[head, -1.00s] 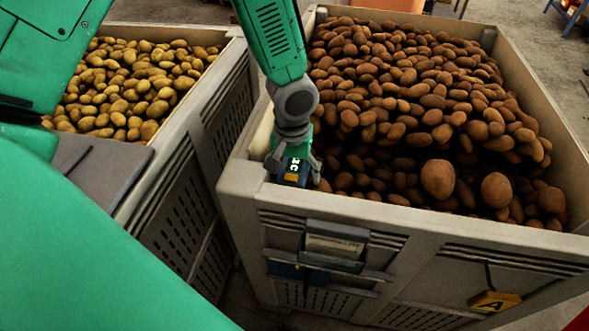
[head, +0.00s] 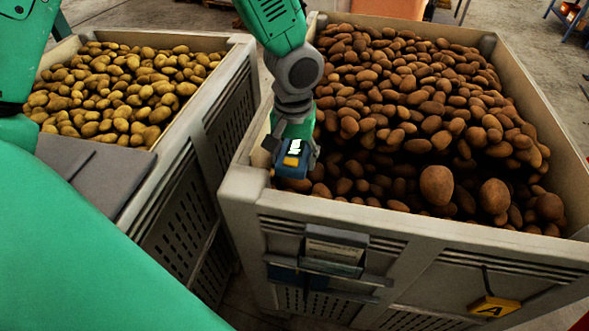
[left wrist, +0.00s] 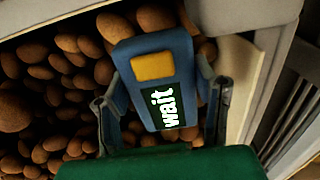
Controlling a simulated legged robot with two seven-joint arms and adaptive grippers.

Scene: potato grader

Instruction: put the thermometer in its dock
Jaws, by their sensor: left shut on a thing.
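The thermometer is a blue handheld device (head: 291,163) with a yellow button and a lit screen. In the left wrist view the thermometer (left wrist: 153,68) shows the word "wait". My left gripper (head: 296,150) is shut on it, one finger along each side; it also shows in the left wrist view (left wrist: 160,112). The gripper holds it at the near left corner of the brown-potato bin (head: 400,222), by the rim. A blue part (head: 296,275), possibly the dock, sits low on that bin's front, partly behind a grey holder (head: 334,250). My right gripper is not in view.
Brown potatoes (head: 400,120) fill the right bin. A second bin (head: 205,165) with yellow potatoes (head: 120,95) stands to the left, a narrow gap between them.

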